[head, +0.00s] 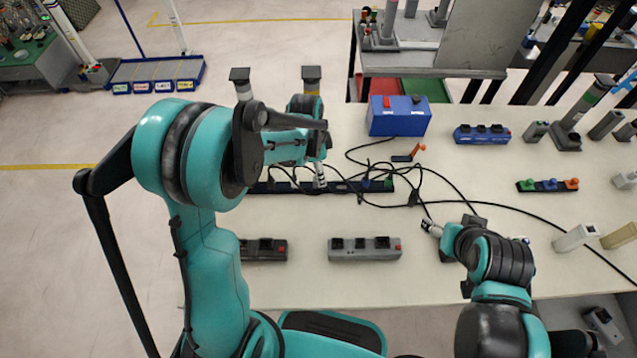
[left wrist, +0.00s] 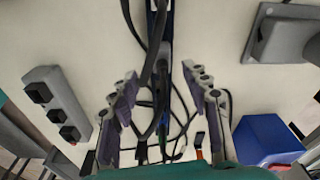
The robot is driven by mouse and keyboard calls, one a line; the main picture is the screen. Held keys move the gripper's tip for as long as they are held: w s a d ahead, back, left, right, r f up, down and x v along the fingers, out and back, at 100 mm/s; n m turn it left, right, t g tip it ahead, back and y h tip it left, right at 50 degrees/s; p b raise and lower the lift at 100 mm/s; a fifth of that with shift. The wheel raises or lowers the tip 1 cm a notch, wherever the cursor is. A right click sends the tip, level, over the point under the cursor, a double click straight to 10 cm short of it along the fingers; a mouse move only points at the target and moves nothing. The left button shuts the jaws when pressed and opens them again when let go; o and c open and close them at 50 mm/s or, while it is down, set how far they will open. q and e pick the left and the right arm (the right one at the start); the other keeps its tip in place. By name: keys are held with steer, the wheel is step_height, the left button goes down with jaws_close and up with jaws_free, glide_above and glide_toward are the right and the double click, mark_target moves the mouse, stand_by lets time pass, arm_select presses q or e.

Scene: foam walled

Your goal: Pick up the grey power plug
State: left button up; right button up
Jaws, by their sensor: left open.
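A long dark blue power strip (head: 345,187) lies on the white table, with dark plugs and black cables along it. I cannot single out the grey power plug among them. My left gripper (head: 320,180) is over the strip in the head view. In the left wrist view my left gripper (left wrist: 160,76) is open, its two fingers on either side of the strip (left wrist: 165,40) and the cables (left wrist: 150,70). I cannot tell if anything touches the fingers. My right gripper (head: 430,227) is low over the table to the right of the strip, its jaws too small to judge.
A grey socket block (head: 365,249) and a dark one (head: 263,249) lie on the near side. A blue box (head: 398,116) and a blue socket block (head: 482,134) stand behind. Loose black cables (head: 455,188) cross the table.

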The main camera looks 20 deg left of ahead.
arm_select(q)
steer(key=f, duration=0.1)
steer(key=f+b, duration=0.1)
steer(key=f, duration=0.1)
steer(key=f+b, duration=0.1)
steer(key=shift+w+d+f, duration=0.1)
steer(key=shift+w+f, duration=0.2)
steer(key=shift+r, duration=0.1)
jaws_close()
